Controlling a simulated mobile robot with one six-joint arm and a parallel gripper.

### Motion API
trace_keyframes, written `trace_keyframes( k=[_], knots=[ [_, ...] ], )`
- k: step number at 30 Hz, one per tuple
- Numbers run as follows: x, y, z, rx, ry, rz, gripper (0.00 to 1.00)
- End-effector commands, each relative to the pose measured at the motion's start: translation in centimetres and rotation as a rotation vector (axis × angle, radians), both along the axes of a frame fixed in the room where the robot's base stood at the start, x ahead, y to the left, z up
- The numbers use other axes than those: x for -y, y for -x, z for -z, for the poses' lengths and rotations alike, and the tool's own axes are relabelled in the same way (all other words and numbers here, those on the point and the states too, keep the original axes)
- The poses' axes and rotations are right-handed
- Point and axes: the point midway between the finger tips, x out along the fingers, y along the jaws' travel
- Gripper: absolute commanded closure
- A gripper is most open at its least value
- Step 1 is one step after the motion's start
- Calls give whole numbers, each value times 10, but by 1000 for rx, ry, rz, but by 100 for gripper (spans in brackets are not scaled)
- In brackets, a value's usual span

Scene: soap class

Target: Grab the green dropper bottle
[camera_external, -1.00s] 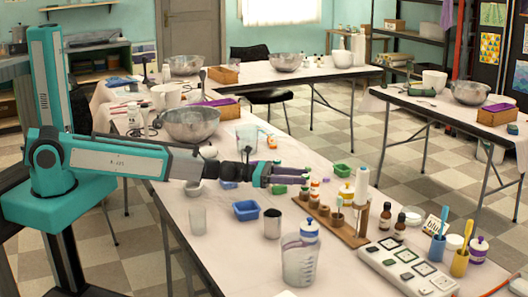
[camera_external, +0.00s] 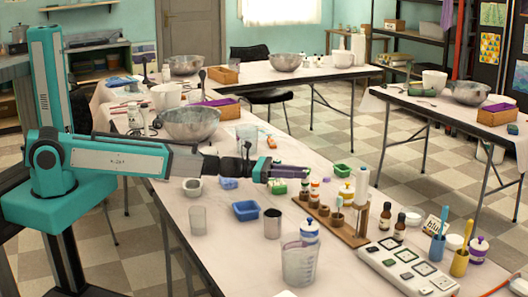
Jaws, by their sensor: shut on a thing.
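The green dropper bottle (camera_external: 304,191) is small and stands near the back end of the wooden rack. Its top is at my fingertips and partly hidden by them. My gripper (camera_external: 296,173) reaches in from the left, roughly level, with its fingers closed together on the bottle. The bottle looks upright. I cannot tell whether its base touches the table.
The wooden rack (camera_external: 345,233) with bottles stands close on the right. A green block (camera_external: 278,188) lies below my fingers. A green tray (camera_external: 343,171) is behind.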

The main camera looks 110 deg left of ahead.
Motion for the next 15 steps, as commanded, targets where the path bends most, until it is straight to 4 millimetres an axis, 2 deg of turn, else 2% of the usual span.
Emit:
trace_keyframes(
  k=[5,15],
  knots=[
    [1,1,-21,2,-2,0,100],
    [23,39,-23,0,0,0,100]
  ],
)
